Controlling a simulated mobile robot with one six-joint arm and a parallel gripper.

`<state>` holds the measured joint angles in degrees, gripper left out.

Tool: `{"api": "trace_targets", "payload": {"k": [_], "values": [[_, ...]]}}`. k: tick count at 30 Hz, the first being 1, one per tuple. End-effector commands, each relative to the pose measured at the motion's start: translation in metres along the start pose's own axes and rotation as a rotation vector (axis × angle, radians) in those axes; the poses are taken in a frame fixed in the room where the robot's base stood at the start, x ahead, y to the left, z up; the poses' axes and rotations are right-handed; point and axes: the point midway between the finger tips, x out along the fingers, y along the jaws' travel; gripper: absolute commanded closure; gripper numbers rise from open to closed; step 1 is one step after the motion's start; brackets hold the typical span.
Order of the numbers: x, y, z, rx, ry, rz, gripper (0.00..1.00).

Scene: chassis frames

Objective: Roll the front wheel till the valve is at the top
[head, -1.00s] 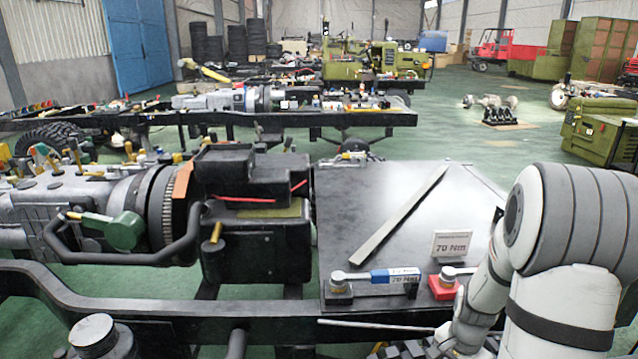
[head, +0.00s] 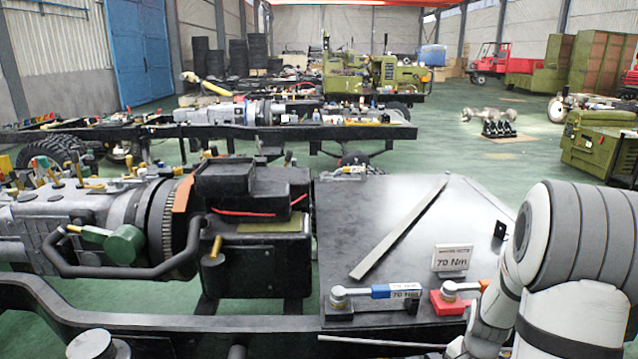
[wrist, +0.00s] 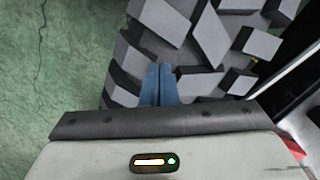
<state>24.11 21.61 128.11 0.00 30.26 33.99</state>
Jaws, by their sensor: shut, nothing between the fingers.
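The wheel shows in the wrist view as a tyre with chunky dark grey tread blocks (wrist: 205,38). My gripper (wrist: 159,72) has its two blue fingers together, with nothing between them. The fingertips lie over the tread in the picture; I cannot tell whether they touch it.
A dark chassis rail (head: 185,321) runs across the front. A flat plate (head: 400,215) above it carries a metal bar (head: 400,228), a 70 Nm sign (head: 452,258), a blue-handled wrench (head: 381,291) and a red block (head: 447,304). Green floor (wrist: 50,80) is clear left of the tyre.

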Motion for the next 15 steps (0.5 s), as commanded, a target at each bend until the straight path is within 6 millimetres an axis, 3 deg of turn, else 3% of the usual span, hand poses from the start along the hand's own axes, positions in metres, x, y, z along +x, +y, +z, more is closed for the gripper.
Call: {"api": "trace_targets", "payload": {"k": [15], "values": [[0.001,0.01,-0.016,0.0,0.0,0.0,1.0]]}}
